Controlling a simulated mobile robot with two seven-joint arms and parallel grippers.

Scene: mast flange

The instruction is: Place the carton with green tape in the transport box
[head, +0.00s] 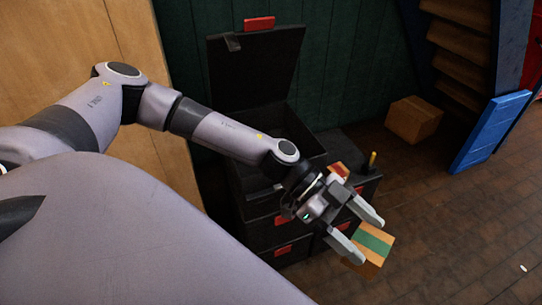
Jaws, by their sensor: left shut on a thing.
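The carton with green tape (374,243) is a small tan box at the lower right of centre in the head view. My left gripper (371,241) is shut on it, with one pale finger along each side. The carton is held in front of the black cases, and its underside is hidden. The transport box seems to be the black case with its lid (256,68) standing open at the back, above the left forearm. My arm hides part of its opening, and its inside is dark. My right gripper is not in view.
Black cases with red latches (283,250) stand below the open case. A small carton with red tape (338,169) lies behind the gripper. A brown carton (413,119) and a leaning blue panel (490,131) stand at right.

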